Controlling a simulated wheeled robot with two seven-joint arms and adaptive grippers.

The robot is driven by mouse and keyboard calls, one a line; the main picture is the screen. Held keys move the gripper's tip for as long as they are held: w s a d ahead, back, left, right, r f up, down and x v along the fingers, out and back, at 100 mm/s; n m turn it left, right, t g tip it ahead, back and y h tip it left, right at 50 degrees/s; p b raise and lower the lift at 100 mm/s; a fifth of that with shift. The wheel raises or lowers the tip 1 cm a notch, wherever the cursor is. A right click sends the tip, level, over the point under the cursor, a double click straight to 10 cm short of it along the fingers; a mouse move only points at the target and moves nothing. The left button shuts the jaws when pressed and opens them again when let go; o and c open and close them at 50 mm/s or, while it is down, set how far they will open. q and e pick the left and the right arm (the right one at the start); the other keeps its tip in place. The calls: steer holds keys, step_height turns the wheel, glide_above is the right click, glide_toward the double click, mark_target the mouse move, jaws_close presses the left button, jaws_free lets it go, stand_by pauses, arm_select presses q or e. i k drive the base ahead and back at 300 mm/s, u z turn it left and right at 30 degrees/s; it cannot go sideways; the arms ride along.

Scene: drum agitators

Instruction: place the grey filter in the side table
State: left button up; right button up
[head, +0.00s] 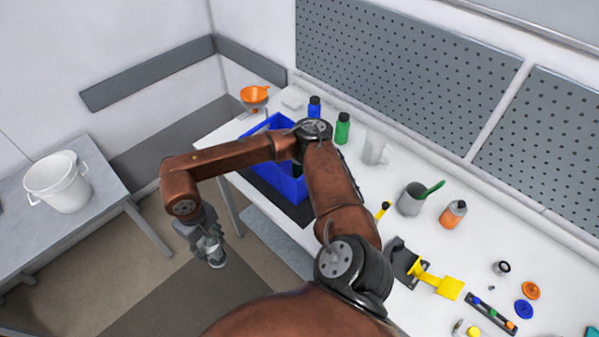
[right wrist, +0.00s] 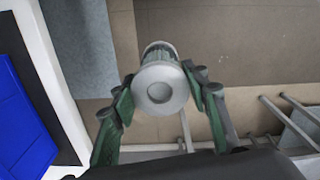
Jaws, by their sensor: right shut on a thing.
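The grey filter (right wrist: 160,85) is a short grey cylinder with a round flange and a ribbed body. In the right wrist view it sits between the green fingers of my right gripper (right wrist: 162,100), which is shut on it. In the head view my right gripper (head: 213,247) points down over the floor, between the two tables, with the filter (head: 216,259) at its tip, partly hidden by the fingers. The grey side table (head: 108,205) stands at the left, apart from the gripper. My left gripper is not in view.
A white bucket (head: 58,182) stands on the side table, with bare top in front of it. Open floor lies between the tables.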

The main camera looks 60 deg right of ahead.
mark_target(287, 167)
steer(key=z, duration=1.15)
